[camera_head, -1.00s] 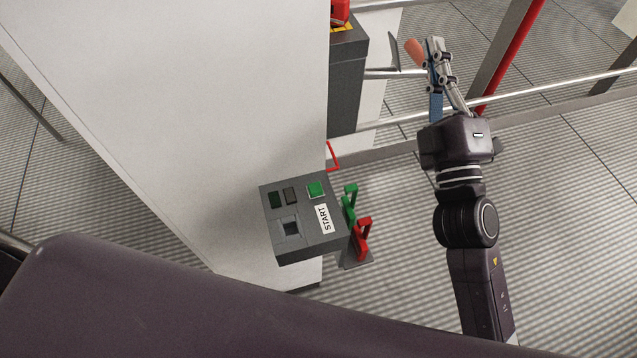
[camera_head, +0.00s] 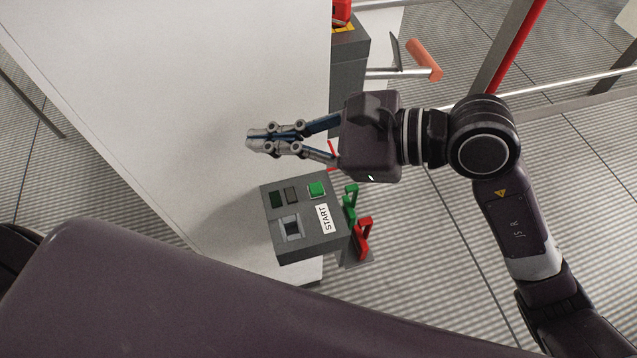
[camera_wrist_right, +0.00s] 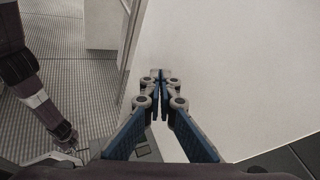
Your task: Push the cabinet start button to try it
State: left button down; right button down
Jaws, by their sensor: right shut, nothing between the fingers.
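The cabinet (camera_head: 200,90) is a tall white body. A dark grey control box (camera_head: 305,255) sits against its lower right side, with a green button (camera_head: 316,189) beside a white START label (camera_head: 325,218). My right gripper (camera_head: 252,140) is shut and empty. In the head view it shows above and left of the green button, in front of the white cabinet face, apart from the button. In the right wrist view the shut fingertips (camera_wrist_right: 160,76) point along the white face; the green button does not show there. My left gripper is not in view.
Beside the box stand a green lever (camera_head: 350,196) and a red lever (camera_head: 364,238). Behind are a dark grey post (camera_head: 348,90), a metal rail with an orange handle (camera_head: 424,59) and a red bar (camera_head: 518,45). The striped floor (camera_head: 420,270) is open at right.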

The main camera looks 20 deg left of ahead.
jog(key=w+d+f+n+t+h, duration=0.1)
jog(key=w+d+f+t+h, duration=0.2)
jog(key=w+d+f+h, duration=0.2)
jog(key=shift+w+d+f+n, duration=0.25)
jog(key=shift+d+f+n, duration=0.15)
jog(key=shift+f, duration=0.3)
jog(key=shift+a+f, duration=0.1)
jog(key=b, duration=0.4)
send_over(319, 190)
notch_tip(319, 190, down, 7)
jog(key=shift+f, duration=0.1)
jog(key=shift+f+b, duration=0.75)
jog(key=shift+f+b, duration=0.4)
jog(key=shift+b, duration=0.3)
